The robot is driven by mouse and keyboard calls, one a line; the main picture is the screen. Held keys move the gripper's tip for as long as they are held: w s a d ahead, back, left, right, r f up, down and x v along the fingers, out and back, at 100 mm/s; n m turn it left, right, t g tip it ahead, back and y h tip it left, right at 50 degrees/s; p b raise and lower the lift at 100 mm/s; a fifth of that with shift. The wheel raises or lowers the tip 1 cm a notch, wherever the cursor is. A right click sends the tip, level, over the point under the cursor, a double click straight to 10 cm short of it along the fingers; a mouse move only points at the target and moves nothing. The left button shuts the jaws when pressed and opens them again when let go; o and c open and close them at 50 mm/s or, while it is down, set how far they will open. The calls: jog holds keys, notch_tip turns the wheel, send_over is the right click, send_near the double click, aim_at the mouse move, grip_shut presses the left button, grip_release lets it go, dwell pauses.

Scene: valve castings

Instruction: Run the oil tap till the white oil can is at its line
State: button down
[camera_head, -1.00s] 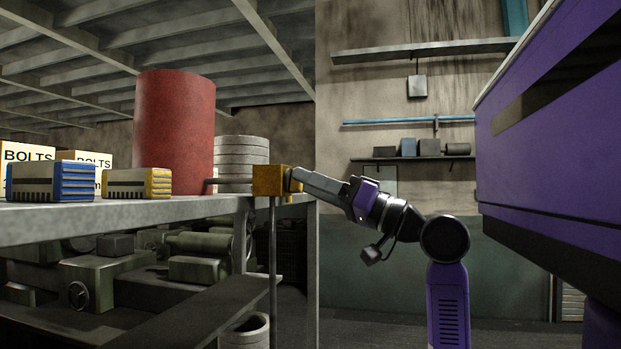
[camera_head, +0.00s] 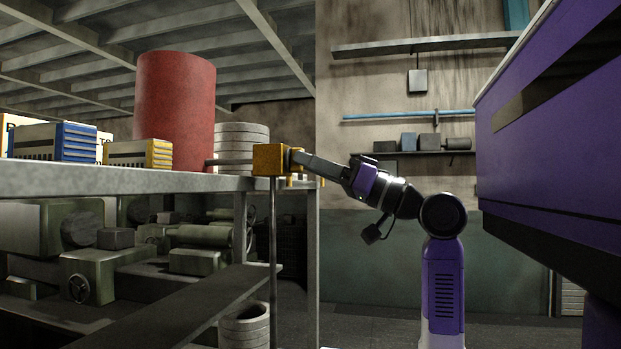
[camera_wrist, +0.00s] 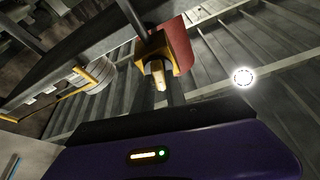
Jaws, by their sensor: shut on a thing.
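The oil tap (camera_head: 268,160) is a yellow block at the shelf's right end, joined by a short pipe to a big red drum (camera_head: 175,110). It also shows in the wrist view (camera_wrist: 175,40). My gripper (camera_head: 297,158) is shut on the tap's yellow handle, seen between the fingers in the wrist view (camera_wrist: 157,75). A thin dark vertical line (camera_head: 272,235) runs down below the tap; I cannot tell whether it is oil or a post. No clearly white can shows. A pale, ribbed round thing (camera_head: 245,328) stands low beside that line; its contents and any line mark are not visible.
The grey shelf (camera_head: 120,180) holds a blue-and-white box (camera_head: 55,141), a yellow-and-white box (camera_head: 138,153) and a stack of pale rings (camera_head: 243,142). Green machinery (camera_head: 90,275) is beneath. A large purple body fills the right side.

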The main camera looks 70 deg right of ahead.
jog(key=n+y+b, duration=0.2)
jog(key=n+b, duration=0.1)
jog(key=n, duration=0.1)
jog(key=shift+d, duration=0.1)
jog(key=c, duration=1.4)
grip_release()
jog(key=shift+o, duration=0.2)
jog(key=shift+f, duration=0.1)
jog(key=b+v, duration=0.2)
jog(key=v, duration=0.5)
jog(key=shift+s+b, duration=0.3)
jog(key=shift+s, duration=0.05)
